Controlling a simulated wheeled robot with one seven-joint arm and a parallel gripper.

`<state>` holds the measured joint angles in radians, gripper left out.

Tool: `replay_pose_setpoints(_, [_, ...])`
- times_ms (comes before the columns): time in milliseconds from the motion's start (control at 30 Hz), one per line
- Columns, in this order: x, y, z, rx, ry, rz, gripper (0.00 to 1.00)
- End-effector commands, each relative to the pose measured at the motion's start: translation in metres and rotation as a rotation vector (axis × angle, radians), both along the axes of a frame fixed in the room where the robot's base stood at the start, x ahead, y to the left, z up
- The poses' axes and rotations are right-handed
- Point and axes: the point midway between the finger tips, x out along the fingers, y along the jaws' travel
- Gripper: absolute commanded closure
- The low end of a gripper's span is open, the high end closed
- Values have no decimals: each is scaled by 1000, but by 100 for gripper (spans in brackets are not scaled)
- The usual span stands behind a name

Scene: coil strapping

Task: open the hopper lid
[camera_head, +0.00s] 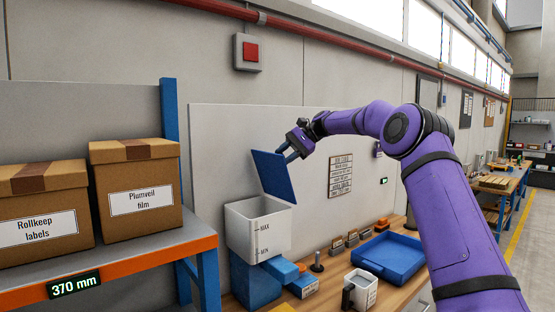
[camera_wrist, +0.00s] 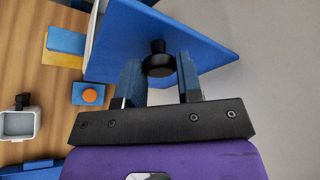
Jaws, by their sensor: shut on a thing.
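The hopper (camera_head: 258,232) is a white bin with MAX and MIN marks, standing on a blue base (camera_head: 254,281) at the back of the bench. Its blue lid (camera_head: 270,174) is raised and steeply tilted above the opening. My gripper (camera_head: 287,153) is at the lid's upper right side. In the wrist view my gripper (camera_wrist: 160,75) has its blue fingers on both sides of a black knob (camera_wrist: 158,60) on the lid (camera_wrist: 200,38), shut on it. The lid's hinge is not clear in either view.
A blue tray (camera_head: 388,258), a white mug-like container (camera_head: 360,290) and small boxes are on the wooden bench (camera_head: 325,283). A shelf (camera_head: 135,262) with cardboard boxes (camera_head: 137,188) stands at left. The wall behind carries a sign (camera_head: 341,176).

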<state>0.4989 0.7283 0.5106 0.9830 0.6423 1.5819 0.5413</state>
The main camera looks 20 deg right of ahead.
Motion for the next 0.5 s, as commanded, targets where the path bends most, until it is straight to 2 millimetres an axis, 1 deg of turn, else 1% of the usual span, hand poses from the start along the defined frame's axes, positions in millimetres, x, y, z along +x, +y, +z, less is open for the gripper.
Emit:
replay_pose_setpoints(33, [2, -5, 0, 22, 6, -3, 100])
replay_pose_setpoints(200, [4, -13, 0, 72, 23, -2, 100])
replay_pose_setpoints(500, [6, -16, 0, 101, 33, -2, 100])
